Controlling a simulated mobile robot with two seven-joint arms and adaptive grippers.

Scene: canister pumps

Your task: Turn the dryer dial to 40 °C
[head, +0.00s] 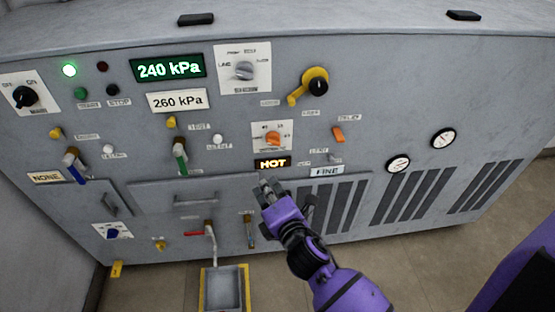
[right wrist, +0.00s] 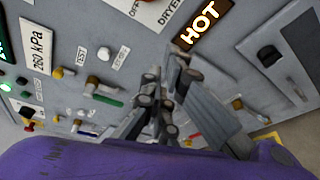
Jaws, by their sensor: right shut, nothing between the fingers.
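The dryer dial (head: 272,138) is an orange knob on a white plate in the middle of the grey panel. The marks around it are too small to read in the head view. Just below it, a lit display (head: 272,163) reads HOT. My right gripper (head: 270,186) is below the display, shut and empty, apart from the dial. My left gripper is not in view.
A yellow lever with a black knob (head: 309,86) sits up and right of the dial. An orange switch (head: 338,134) is to its right, a green-handled valve (head: 180,155) to its left. Drawer handles (head: 196,200) and vent grilles (head: 410,196) lie lower. A grey tray (head: 210,288) is below.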

